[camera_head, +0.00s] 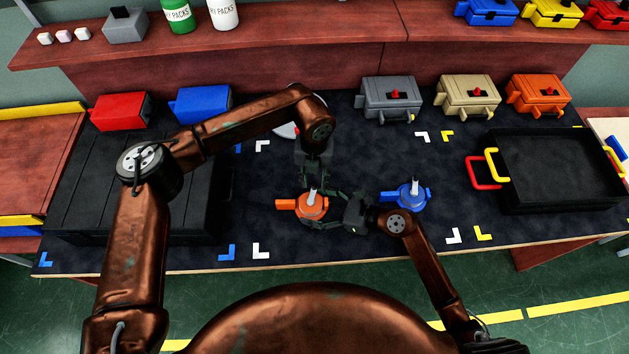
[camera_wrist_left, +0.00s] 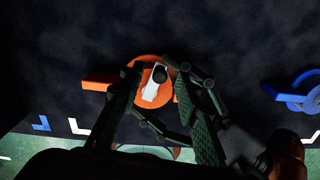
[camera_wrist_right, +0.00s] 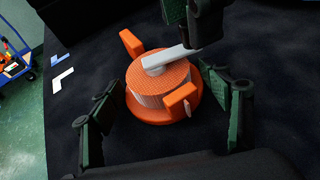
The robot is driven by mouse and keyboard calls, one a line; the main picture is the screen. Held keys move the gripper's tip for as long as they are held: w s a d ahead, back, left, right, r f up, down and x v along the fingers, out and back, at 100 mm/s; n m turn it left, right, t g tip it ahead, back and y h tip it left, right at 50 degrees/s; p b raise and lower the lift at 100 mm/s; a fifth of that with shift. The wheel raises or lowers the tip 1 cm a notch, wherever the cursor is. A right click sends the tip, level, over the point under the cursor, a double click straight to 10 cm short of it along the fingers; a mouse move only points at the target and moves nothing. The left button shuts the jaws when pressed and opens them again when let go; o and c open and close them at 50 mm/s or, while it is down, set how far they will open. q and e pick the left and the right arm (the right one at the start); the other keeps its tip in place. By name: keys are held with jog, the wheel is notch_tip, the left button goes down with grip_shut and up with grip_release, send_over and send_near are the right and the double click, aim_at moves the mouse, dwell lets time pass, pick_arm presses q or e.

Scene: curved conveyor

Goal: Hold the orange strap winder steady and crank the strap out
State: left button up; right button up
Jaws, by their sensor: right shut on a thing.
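The orange strap winder (camera_head: 312,208) sits on the dark mat near the middle, with a pale grey crank on top. In the right wrist view the winder (camera_wrist_right: 155,78) shows a ribbed white side, an orange block and an orange tab. My right gripper (camera_head: 338,210) is shut on the winder low at its right side, one finger to each side in its wrist view. My left gripper (camera_head: 314,184) points down from above, its fingers apart over the crank (camera_wrist_left: 154,88). The crank stands between these fingers in the left wrist view; contact is not clear.
A blue winder (camera_head: 408,196) lies right of my right gripper. A black tray (camera_head: 555,205) stands at the right and a dark case (camera_head: 135,245) at the left. Several coloured boxes, such as the grey one (camera_head: 388,97), line the back. White corner marks (camera_head: 260,251) lie on the mat.

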pick_arm(q)
jog(key=shift+f, duration=0.6)
jog(key=shift+c, duration=0.6)
grip_shut()
